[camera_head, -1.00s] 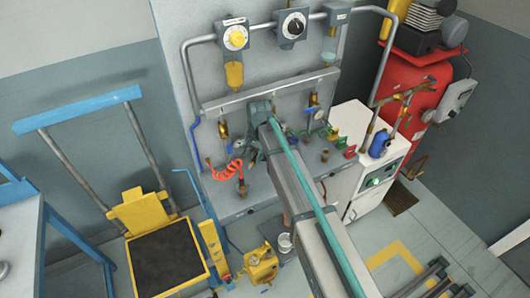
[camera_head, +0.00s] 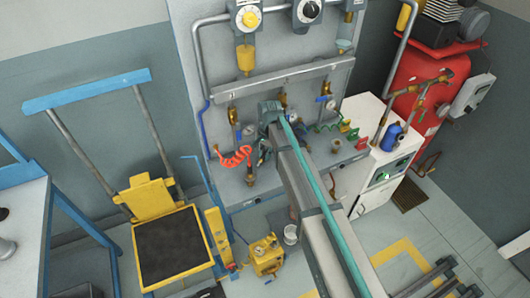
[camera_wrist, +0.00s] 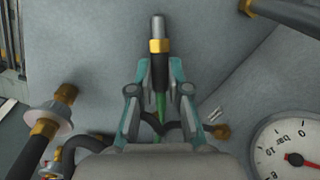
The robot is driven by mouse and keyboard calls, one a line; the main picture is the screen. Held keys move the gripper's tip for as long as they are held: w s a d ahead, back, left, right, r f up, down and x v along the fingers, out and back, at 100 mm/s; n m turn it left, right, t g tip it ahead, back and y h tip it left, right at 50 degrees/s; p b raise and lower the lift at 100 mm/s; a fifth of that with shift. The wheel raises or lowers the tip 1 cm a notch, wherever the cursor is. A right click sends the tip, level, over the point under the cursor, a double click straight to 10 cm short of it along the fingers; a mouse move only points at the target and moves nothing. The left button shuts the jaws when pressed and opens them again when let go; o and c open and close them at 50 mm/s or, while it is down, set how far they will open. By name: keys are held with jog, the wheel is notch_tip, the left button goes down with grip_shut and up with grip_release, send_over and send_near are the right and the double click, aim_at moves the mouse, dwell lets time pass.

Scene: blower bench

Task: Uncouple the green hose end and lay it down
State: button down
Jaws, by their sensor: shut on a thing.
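In the wrist view, my gripper (camera_wrist: 159,75) is shut on the hose end (camera_wrist: 159,69), a black sleeve with a brass collar and a bare silver tip. Green hose shows below the sleeve between the fingers. The silver tip points up the picture and no socket shows around it. Plain grey surface lies behind it; I cannot tell how far away. In the head view, my arm hides the fingertips and the held end. A green hose piece (camera_head: 328,127) shows on the bench panel to the right of my arm.
A pressure gauge (camera_wrist: 293,152) is close at the lower right of the wrist view. A brass fitting with a grey collar (camera_wrist: 49,113) is at left.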

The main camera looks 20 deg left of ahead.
jog(key=c, duration=1)
grip_release()
jog(key=shift+c, duration=0.2)
